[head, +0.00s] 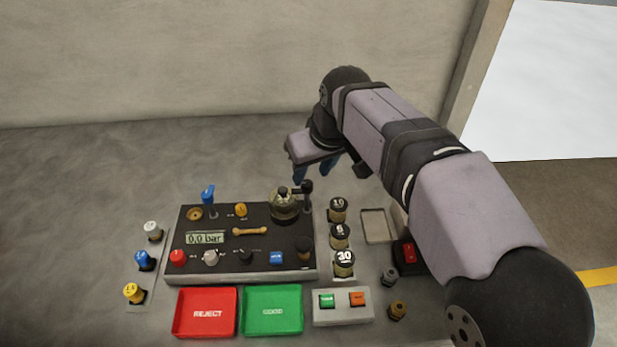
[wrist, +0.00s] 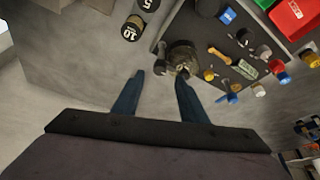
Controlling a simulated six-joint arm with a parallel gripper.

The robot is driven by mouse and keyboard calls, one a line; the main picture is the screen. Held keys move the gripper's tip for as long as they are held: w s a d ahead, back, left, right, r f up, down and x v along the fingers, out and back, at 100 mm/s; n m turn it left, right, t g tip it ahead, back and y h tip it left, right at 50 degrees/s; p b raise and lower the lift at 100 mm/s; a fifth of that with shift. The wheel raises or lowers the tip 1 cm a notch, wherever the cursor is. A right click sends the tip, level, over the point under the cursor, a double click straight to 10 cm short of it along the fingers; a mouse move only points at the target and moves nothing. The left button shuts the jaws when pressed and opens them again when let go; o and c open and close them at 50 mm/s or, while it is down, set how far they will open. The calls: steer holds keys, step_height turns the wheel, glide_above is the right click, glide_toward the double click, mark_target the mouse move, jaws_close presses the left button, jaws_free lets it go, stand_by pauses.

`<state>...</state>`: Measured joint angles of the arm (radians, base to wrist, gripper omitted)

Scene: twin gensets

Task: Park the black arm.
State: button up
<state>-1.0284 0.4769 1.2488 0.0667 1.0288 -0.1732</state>
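The black arm (head: 306,188) stands at the back right corner of the black-topped panel. Its dark head reaches left toward the black cap of a round glass bowl (head: 283,208); whether it touches the cap is unclear. In the wrist view the bowl (wrist: 180,54) lies just beyond the fingertips, with a dark part, perhaps the arm, near the right finger. My gripper (head: 315,172) is above and behind that corner, with blue fingers partly hidden by its own body. In the wrist view my gripper (wrist: 160,76) is open, with nothing between its fingers.
The panel (head: 220,277) carries a 0.0 bar display (head: 205,238), a blue lever (head: 208,194), a brass bone-shaped piece (head: 250,231) and several knobs. Numbered weights (head: 340,236) stand to its right. Red (head: 205,326) and green (head: 272,324) trays lie in front. Floor behind is clear.

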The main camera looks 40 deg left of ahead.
mark_target(307, 183)
steer(key=shift+p+x, duration=0.5)
steer(key=shift+x, duration=2)
steer(key=shift+r, duration=0.1)
jaws_close()
